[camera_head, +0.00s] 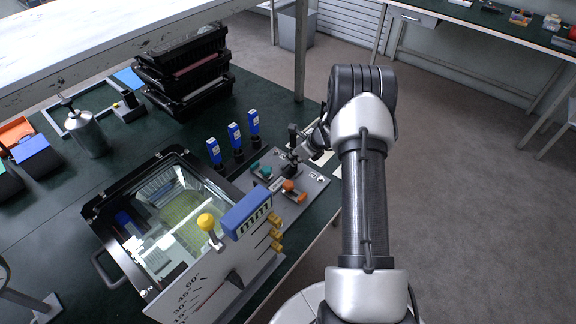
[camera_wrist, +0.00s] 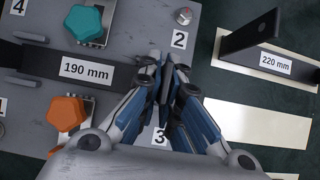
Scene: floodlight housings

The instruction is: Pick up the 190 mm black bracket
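The 190 mm black bracket lies flat across the grey numbered fixture plate (camera_wrist: 95,20); its white "190 mm" label (camera_wrist: 86,70) faces up in the wrist view. The black bracket (camera_wrist: 122,77) runs right to between my fingers. My gripper (camera_wrist: 167,72) has its blue-padded fingers close together on the bracket's dark upright end, which they mostly hide. A teal knob (camera_wrist: 84,22) and an orange knob (camera_wrist: 66,113) stand on either side of the bracket. In the head view my gripper (camera_head: 298,153) is small at the fixture plate (camera_head: 318,184).
A 220 mm black bracket (camera_wrist: 250,38) lies on a pale strip at the right. The glass-topped floodlight housing (camera_head: 95,215) and a lettered panel (camera_head: 235,278) stand left of the fixture. Several blue-labelled posts (camera_head: 235,136) stand behind it. Black crates (camera_head: 185,75) are stacked farther back.

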